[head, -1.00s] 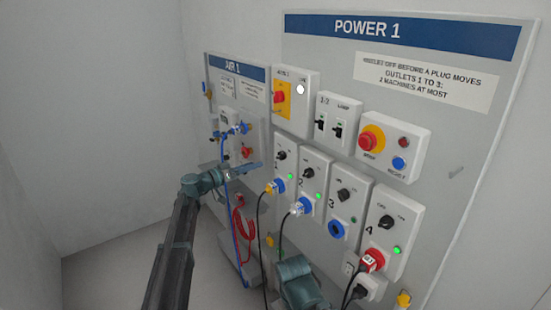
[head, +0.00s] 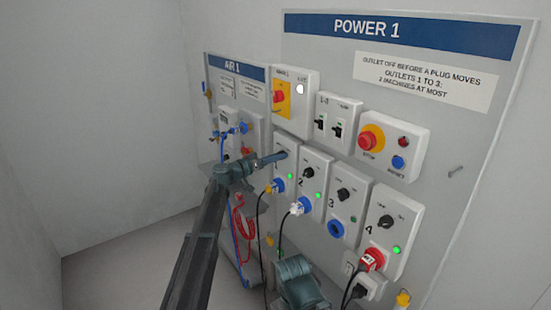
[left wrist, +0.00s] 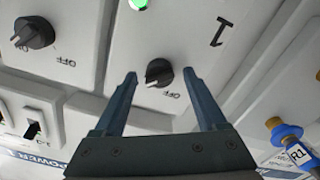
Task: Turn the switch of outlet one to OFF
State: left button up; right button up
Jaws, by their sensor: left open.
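The outlet one panel (head: 285,178) is the leftmost of the outlet row, with a lit green lamp and a blue plug (head: 278,186) in its socket. In the left wrist view its black switch knob (left wrist: 159,72) shows beside the number 1. The knob's white mark points away from the printed OFF. My left gripper (head: 282,156) is at the top of this panel and hides the knob in the head view. Its open fingers (left wrist: 160,76) stand on either side of the knob in the left wrist view; contact cannot be told.
The outlet two knob (left wrist: 34,33) is close by on the neighbouring panel. The white switch box (head: 338,121) and red stop button (head: 371,139) are above right. Black cables hang from the plugs below. The AIR 1 board (head: 232,68) is to the left.

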pick_arm(q)
grip_shut()
jog(key=shift+n, duration=0.4)
jog(key=shift+f+n, duration=0.1)
jog(key=shift+n, duration=8.6)
grip_release()
